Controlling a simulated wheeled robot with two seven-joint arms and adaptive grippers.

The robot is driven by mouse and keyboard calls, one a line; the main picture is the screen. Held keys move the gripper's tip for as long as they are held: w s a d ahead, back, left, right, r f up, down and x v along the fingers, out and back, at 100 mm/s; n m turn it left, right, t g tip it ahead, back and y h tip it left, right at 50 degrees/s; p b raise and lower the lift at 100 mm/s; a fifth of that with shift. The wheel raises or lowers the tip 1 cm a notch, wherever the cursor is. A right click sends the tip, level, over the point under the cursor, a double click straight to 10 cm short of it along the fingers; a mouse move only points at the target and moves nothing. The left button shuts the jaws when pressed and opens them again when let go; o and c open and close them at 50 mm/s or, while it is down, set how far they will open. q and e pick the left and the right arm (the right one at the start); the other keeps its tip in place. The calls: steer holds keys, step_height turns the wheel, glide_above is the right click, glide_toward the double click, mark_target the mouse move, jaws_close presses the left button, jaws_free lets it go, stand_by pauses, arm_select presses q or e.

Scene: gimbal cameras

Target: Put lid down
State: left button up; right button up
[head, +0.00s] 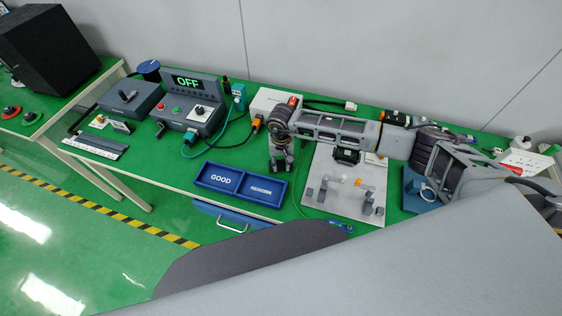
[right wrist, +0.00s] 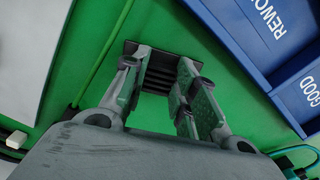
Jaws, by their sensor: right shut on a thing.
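My right gripper (head: 281,164) points down over the green bench, between the blue tray and the pale fixture plate. In the right wrist view its fingers (right wrist: 160,72) are shut on a dark ribbed piece, which I take as the lid (right wrist: 160,80). The lid shows between the fingertips, close to the green surface; I cannot tell whether it touches. In the head view the lid is not clear behind the fingers. My left gripper is not in view.
The blue tray (head: 240,198) marked GOOD and REWORK lies left of the gripper. The pale plate (head: 315,197) with grey fixtures stands right. A white box (head: 270,101) and a control box reading OFF (head: 196,103) are behind. Cables run along the bench.

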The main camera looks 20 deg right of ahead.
mark_target(281, 164)
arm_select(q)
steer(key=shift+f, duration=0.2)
arm_select(e)
steer(key=shift+f, duration=0.15)
steer(key=o, duration=1)
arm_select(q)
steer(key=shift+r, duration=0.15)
arm_select(e)
steer(key=shift+r, duration=0.35)
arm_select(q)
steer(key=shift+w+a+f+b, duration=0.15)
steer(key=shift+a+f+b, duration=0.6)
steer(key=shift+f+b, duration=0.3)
arm_select(e)
steer(key=shift+r, duration=5.8)
